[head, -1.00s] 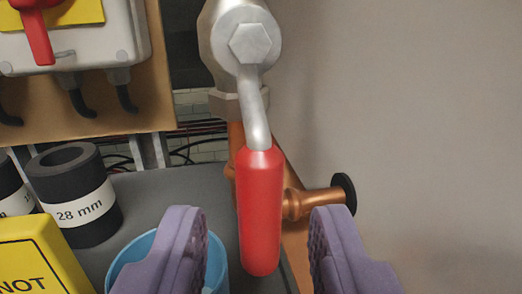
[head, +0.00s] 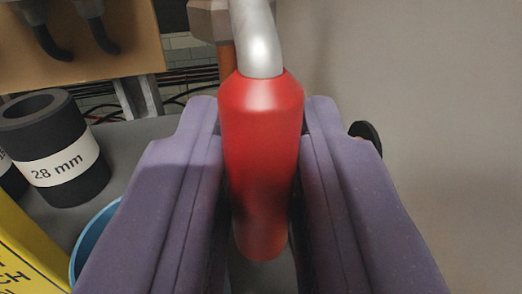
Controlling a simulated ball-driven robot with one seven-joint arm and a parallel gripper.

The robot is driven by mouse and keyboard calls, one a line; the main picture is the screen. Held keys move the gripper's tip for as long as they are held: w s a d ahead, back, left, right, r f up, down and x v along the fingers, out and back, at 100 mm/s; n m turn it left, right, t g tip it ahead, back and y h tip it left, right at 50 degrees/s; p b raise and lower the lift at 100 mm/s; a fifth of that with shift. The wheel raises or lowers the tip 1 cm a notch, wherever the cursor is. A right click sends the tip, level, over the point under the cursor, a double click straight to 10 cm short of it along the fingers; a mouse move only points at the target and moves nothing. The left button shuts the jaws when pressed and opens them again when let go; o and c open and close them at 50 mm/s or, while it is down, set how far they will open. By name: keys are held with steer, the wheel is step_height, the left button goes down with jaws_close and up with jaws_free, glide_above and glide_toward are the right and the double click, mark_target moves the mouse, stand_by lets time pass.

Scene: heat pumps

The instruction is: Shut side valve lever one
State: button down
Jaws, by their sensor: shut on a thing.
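The side valve lever has a red grip (head: 262,150) and a bent silver metal arm (head: 257,40) rising from it. The lever hangs downward in the middle of the head view. My gripper (head: 262,125) has its purple fingers on both sides of the red grip and is shut on it. The lower end of the grip shows between the fingers. The valve's hex body is out of view at the top; only part of a grey fitting (head: 208,20) shows behind the metal arm.
A black insulation ring labelled 28 mm (head: 60,150) stands on the grey surface (head: 150,130) at left. A blue container (head: 92,240) and a yellow sign (head: 30,250) are at lower left. A black knob (head: 367,133) shows behind the right finger. A plain wall (head: 430,90) fills the right.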

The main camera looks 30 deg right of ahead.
steer(key=shift+a, duration=0.1)
steer(key=m+b, duration=0.1)
steer(key=b, duration=0.1)
steer(key=shift+w+a+f+m+b, duration=0.1)
steer(key=shift+a+f+m+b, duration=0.05)
steer(key=shift+a+m+b, duration=0.25)
steer(key=m+b, duration=0.1)
steer(key=a+m+b, duration=0.1)
steer(key=b, duration=0.1)
steer(key=shift+w+g+y, duration=0.2)
steer(key=shift+g+y, duration=0.1)
steer(key=shift+y, duration=0.1)
steer(key=w+a+r+m+y+b, duration=0.1)
steer(key=a+r+m+y+b, duration=0.2)
steer(key=r+m+b, duration=0.3)
steer(key=shift+a+r+m+b, duration=0.15)
steer(key=shift+a+m+b, duration=0.2)
steer(key=shift+m+b, duration=1.85)
steer(key=shift+w+r+m+p, duration=0.1)
steer(key=shift+m+p, duration=0.6)
steer(key=shift+m, duration=0.1)
steer(key=c, duration=1.1)
jaws_free()
steer(key=shift+c, duration=0.2)
